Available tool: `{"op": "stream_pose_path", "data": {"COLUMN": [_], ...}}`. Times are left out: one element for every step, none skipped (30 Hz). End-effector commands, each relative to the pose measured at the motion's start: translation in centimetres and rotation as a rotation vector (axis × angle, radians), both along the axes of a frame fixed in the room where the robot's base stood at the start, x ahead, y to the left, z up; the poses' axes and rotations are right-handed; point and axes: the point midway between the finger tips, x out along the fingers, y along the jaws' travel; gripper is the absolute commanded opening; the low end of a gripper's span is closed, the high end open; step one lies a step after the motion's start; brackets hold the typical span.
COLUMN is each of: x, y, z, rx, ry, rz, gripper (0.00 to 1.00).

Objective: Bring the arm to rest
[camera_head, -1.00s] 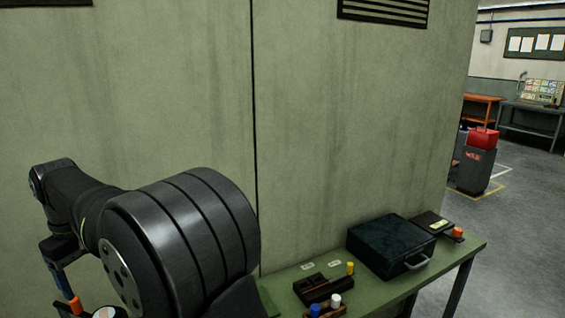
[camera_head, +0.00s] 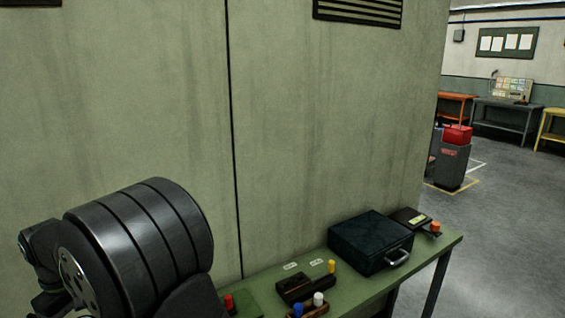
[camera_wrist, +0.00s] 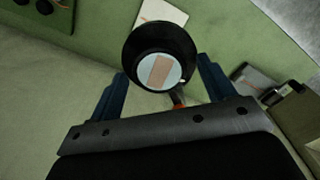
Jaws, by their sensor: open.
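My gripper (camera_wrist: 162,70) shows in the wrist view with its two blue fingers apart. A black round object (camera_wrist: 160,30) with a pale disc and a pinkish rectangle on its face appears between the fingertips. I cannot tell whether the fingers touch it. My arm (camera_head: 138,245) is bent at the lower left of the head view, in front of the pale wall. The gripper itself is outside the head view.
A green bench (camera_head: 425,252) runs along the wall. It carries a dark case (camera_head: 370,240), a dark holder (camera_head: 305,287), a red-capped item (camera_head: 229,302) and several other small capped items. Open floor (camera_head: 500,220) lies to the right, with a grey bin (camera_head: 450,165) beyond.

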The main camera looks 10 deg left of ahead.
Motion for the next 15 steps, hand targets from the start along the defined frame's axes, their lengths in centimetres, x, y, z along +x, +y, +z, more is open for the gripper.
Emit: {"op": "stream_pose_path", "data": {"x": [0.0, 0.0, 0.0, 0.0, 0.0, 0.0, 0.0, 0.0, 0.0, 0.0, 0.0, 0.0, 0.0, 0.0, 0.0], "y": [0.0, 0.0, 0.0, 0.0, 0.0, 0.0, 0.0, 0.1, 0.1, 0.1, 0.1, 0.1, 0.1, 0.1, 0.1], "z": [0.0, 0.0, 0.1, 0.2, 0.3, 0.6, 0.9, 1.3, 1.8, 2.3, 2.8, 3.6, 4.2, 4.8, 5.6], "rx": [0.000, 0.000, 0.000, 0.000, 0.000, 0.001, 0.001, 0.002, 0.003, 0.003, 0.003, 0.004, 0.004, 0.004, 0.004], "ry": [0.000, 0.000, 0.000, 0.000, 0.000, 0.000, 0.000, -0.001, -0.001, -0.001, -0.001, -0.001, -0.001, -0.001, -0.001], "rz": [0.000, 0.000, -0.001, -0.003, -0.006, -0.011, -0.016, -0.015, -0.015, -0.015, -0.015, -0.015, -0.015, -0.015, -0.015], "gripper": [0.75, 0.75, 0.75, 0.75, 0.75, 0.75, 0.75, 0.75, 0.75, 0.75, 0.75, 0.75, 0.75, 0.75, 0.75]}}
